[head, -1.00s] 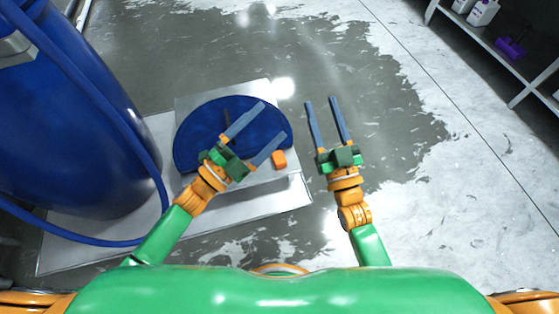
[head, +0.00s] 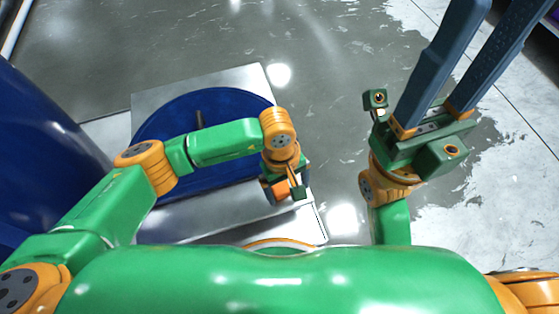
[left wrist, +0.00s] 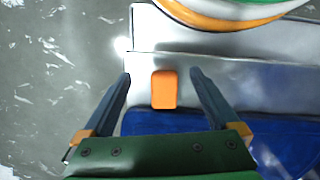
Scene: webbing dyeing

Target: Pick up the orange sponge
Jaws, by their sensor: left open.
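The orange sponge (left wrist: 164,89) lies on the pale metal surface, beside the blue disc, in the left wrist view. My left gripper (left wrist: 161,75) is open, with one finger on each side of the sponge and a visible gap to both. I cannot tell how far above it the fingertips are. In the head view my left gripper (head: 288,186) points down near the disc's right edge, and its fingers are mostly hidden by the wrist. My right gripper (head: 503,15) is open and empty, raised at the right, fingers pointing up in the picture.
The blue disc (head: 160,125) with a short upright handle (head: 199,119) lies on the metal platform (head: 190,222). A large blue barrel (head: 40,150) stands at the left. The wet grey floor (head: 330,90) beyond the platform is clear.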

